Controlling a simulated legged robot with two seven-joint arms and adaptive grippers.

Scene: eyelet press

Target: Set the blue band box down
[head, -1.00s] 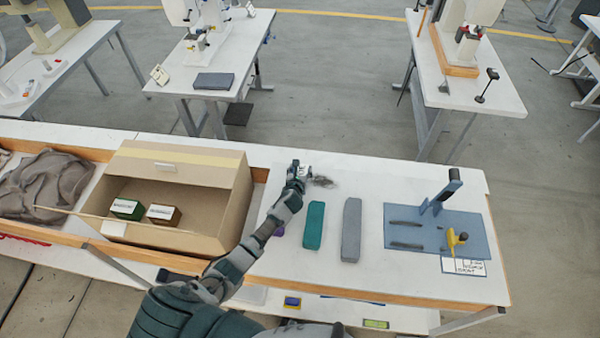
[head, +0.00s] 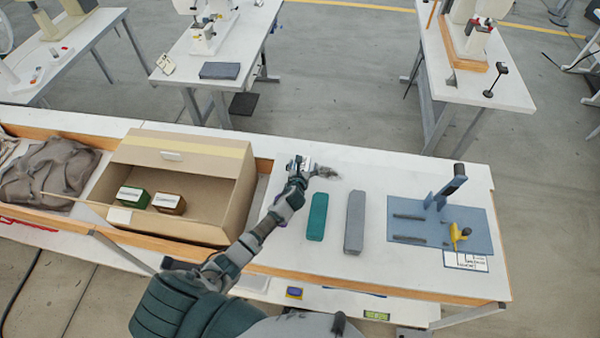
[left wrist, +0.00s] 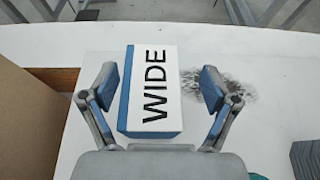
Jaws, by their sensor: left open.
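The blue band box (left wrist: 152,92), with blue sides and a white top lettered WIDE, lies on the white table in the left wrist view. My left gripper (left wrist: 158,80) is open, with one finger on each side of the box and a visible gap on both sides. In the head view my left gripper (head: 299,168) is over the table just right of the cardboard box, and it mostly hides the blue band box there. My right gripper is in neither view.
An open cardboard box (head: 235,205) holds a green box (head: 132,200) and a brown box (head: 168,204). A teal block (head: 317,217), a grey block (head: 355,222) and a blue fixture plate (head: 425,236) lie to the right. A dark smudge (left wrist: 236,88) marks the table beside the right finger.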

